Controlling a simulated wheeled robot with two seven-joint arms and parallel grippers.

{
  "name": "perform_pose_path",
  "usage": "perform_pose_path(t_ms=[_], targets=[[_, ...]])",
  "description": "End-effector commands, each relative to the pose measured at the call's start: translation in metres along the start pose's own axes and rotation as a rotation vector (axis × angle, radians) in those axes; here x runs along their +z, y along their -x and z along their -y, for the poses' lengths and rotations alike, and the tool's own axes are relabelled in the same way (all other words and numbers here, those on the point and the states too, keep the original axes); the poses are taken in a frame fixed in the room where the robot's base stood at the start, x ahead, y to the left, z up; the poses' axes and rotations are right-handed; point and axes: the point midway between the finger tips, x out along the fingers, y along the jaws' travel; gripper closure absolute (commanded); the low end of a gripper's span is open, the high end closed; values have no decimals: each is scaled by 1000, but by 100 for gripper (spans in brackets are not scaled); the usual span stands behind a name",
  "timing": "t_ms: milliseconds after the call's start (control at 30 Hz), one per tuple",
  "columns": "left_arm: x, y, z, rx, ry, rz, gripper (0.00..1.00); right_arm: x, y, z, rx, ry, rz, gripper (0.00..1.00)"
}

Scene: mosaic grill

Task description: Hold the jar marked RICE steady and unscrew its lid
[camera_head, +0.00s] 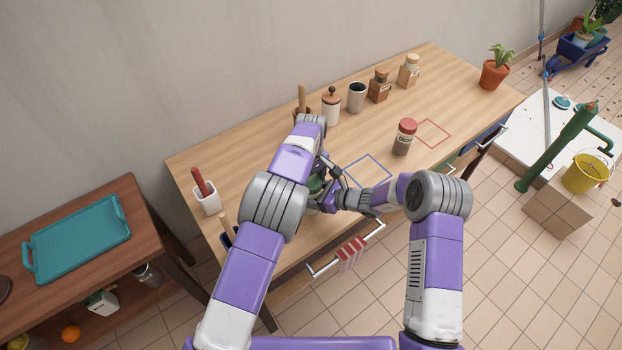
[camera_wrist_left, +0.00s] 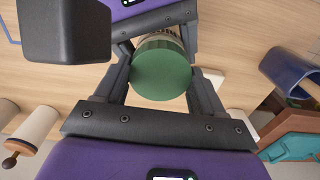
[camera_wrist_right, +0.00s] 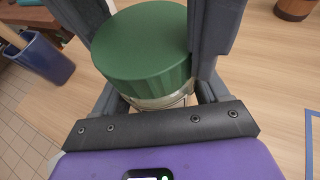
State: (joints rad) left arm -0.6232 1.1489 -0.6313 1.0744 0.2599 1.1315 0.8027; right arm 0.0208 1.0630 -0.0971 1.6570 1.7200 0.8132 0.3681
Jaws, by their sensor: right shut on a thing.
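A jar with a ribbed green lid (camera_wrist_left: 162,70) stands between my two grippers. Its lid also shows in the right wrist view (camera_wrist_right: 143,45) and is mostly hidden by my arms in the head view (camera_head: 316,184). My right gripper (camera_wrist_right: 155,95) is shut on the pale body, just below the lid. My left gripper (camera_wrist_left: 160,85) has its fingers on either side of the lid and appears open around it.
Along the back of the wooden table (camera_head: 235,160) stand a white canister (camera_head: 331,107), a dark cup (camera_head: 356,98) and brown spice jars (camera_head: 379,86). A white holder (camera_head: 206,200) is at the left. Red (camera_head: 433,133) and blue outlines mark the tabletop.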

Motion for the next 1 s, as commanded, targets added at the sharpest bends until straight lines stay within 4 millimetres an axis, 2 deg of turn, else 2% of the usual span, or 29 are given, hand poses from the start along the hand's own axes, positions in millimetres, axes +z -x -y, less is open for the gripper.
perform_pose_path(t_ms=[33, 100, 233, 433, 1000], targets=[[0, 0, 0, 1, 0, 0, 58, 0, 0, 0, 1, 1, 1, 100], [0, 0, 0, 1, 0, 0, 68, 0, 0, 0, 1, 1, 1, 100], [0, 0, -1, 2, 47, 0, 68, 0, 0, 0, 1, 1, 1, 100], [0, 1, -1, 2, 249, -1, 68, 1, 0, 0, 1, 1, 1, 100], [0, 1, -1, 2, 248, -1, 68, 0, 0, 0, 1, 1, 1, 100]])
